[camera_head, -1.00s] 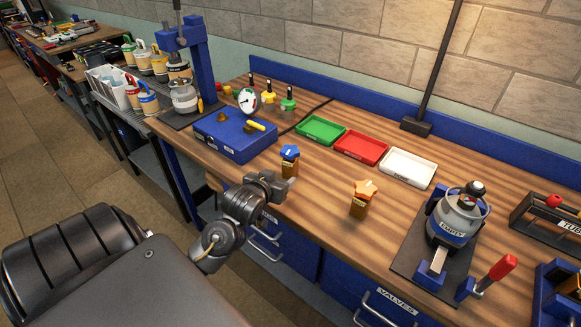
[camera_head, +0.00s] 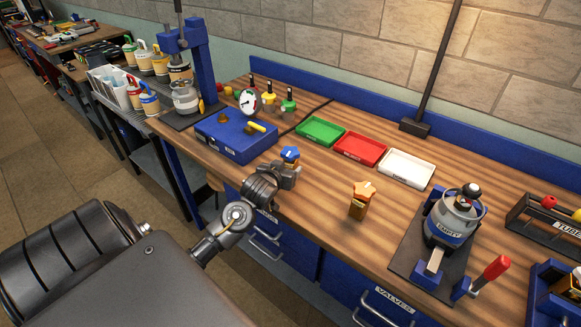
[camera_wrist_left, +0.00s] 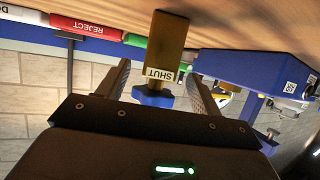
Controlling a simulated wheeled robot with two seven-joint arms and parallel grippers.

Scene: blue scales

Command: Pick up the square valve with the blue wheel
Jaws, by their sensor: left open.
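The square valve with the blue wheel (camera_head: 289,153) stands on the wooden bench near its front edge; its lower body is hidden behind my left gripper in the head view. My left gripper (camera_head: 285,172) is open at the valve. In the left wrist view, the valve's brass body (camera_wrist_left: 166,50) with a SHUT label and its blue wheel (camera_wrist_left: 153,97) show upside down between the two open fingers (camera_wrist_left: 160,85). Gaps show on both sides, so the fingers look apart from it. My right gripper is not in view.
A valve with an orange wheel (camera_head: 361,199) stands to the right. A blue box (camera_head: 233,143) is close behind on the left. Green (camera_head: 319,132), red (camera_head: 361,149) and white (camera_head: 406,168) trays lie behind. A canister stand (camera_head: 449,225) is farther right.

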